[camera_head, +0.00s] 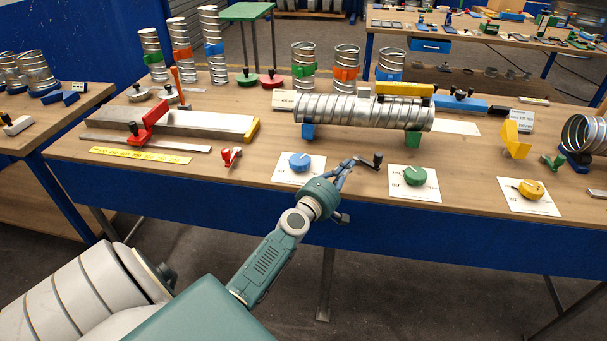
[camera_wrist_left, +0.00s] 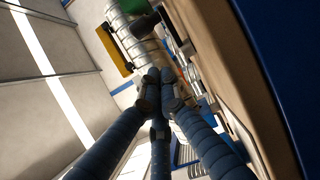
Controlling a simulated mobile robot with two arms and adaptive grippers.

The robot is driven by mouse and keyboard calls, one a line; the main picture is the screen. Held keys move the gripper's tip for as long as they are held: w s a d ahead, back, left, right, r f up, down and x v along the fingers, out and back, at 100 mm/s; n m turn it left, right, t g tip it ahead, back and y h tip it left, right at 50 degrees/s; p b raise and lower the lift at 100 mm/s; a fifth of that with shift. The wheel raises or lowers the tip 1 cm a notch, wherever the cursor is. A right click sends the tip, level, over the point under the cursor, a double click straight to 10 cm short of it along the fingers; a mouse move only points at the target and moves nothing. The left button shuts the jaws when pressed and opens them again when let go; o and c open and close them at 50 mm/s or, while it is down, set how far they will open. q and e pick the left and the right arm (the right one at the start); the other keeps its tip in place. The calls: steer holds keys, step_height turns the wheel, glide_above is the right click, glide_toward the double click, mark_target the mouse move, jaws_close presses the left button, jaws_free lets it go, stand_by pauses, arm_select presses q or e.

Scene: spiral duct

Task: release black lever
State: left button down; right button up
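The black lever (camera_head: 374,160) lies at the front of the workbench, between the blue and green dials. In the head view my left gripper (camera_head: 349,166) reaches over the front edge, with its blue fingertips just left of the lever. Contact cannot be made out. In the left wrist view the fingertips (camera_wrist_left: 160,76) appear close together, with nothing clear between them. A dark shape (camera_wrist_left: 145,24) beyond them may be the lever, but I cannot tell. My right gripper is not in view.
The spiral duct (camera_head: 350,109) rests on blue and green supports behind the lever. The blue dial (camera_head: 300,161) is left of my gripper, and the green dial (camera_head: 415,175) and yellow dial (camera_head: 531,189) are to the right. A red clamp (camera_head: 148,122) stands left.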

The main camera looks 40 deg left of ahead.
arm_select(q)
steer(key=shift+s+a+f+h, duration=0.1)
steer(key=shift+a+f+h, duration=0.05)
steer(key=shift+a+h, duration=0.35)
steer(key=shift+s+a+f+m+h+b, duration=0.25)
steer(key=shift+a+m+h+b, duration=0.35)
steer(key=shift+b, duration=0.55)
steer(key=shift+s+a+b, duration=0.45)
steer(key=shift+s+a, duration=0.5)
steer(key=shift+s, duration=0.25)
steer(key=s+b, duration=0.2)
steer(key=s, duration=0.8)
step_height(320, 180, down, 18)
steer(key=s+d+m+g, duration=0.1)
steer(key=s+m+g, duration=0.1)
steer(key=m+g, duration=0.1)
steer(key=shift+s+d+f+g, duration=0.25)
steer(key=shift+s+d+g, duration=0.05)
